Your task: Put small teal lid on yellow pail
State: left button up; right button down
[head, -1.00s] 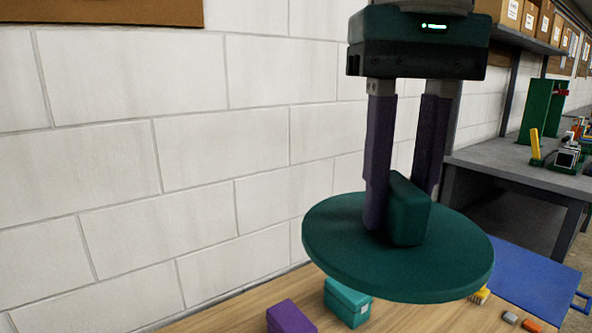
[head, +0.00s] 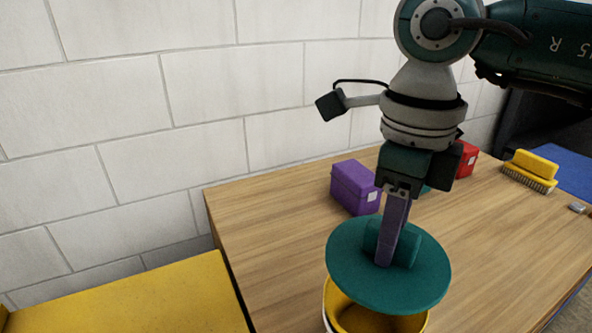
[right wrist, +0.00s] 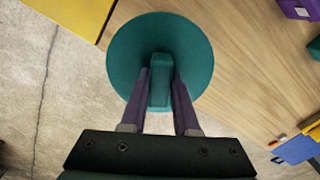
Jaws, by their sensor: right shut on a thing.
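The small teal lid (head: 350,262) is a round disc with a block-shaped handle on top. My right gripper (head: 388,258) is shut on that handle, and the right wrist view shows a finger on each side of it (right wrist: 160,82). The lid is held tilted over the yellow pail (head: 372,320), which stands at the bottom of the head view. The lid hides much of the pail's opening, and I cannot tell whether they touch. In the right wrist view the lid (right wrist: 125,55) hides the pail. My left gripper is not in view.
A purple box (head: 352,186), a red box (head: 467,158) and a yellow brush (head: 530,170) are on the wooden table (head: 270,215). A blue mat (head: 572,170) lies at the far right. A yellow surface (head: 130,305) is at lower left. The table's left part is clear.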

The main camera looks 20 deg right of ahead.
aim_at(382, 270)
jog(key=shift+f+b, duration=2.4)
jog(key=shift+f, duration=0.6)
jog(key=shift+f+b, duration=0.45)
jog(key=shift+f, duration=0.1)
jog(key=c, duration=0.9)
grip_release()
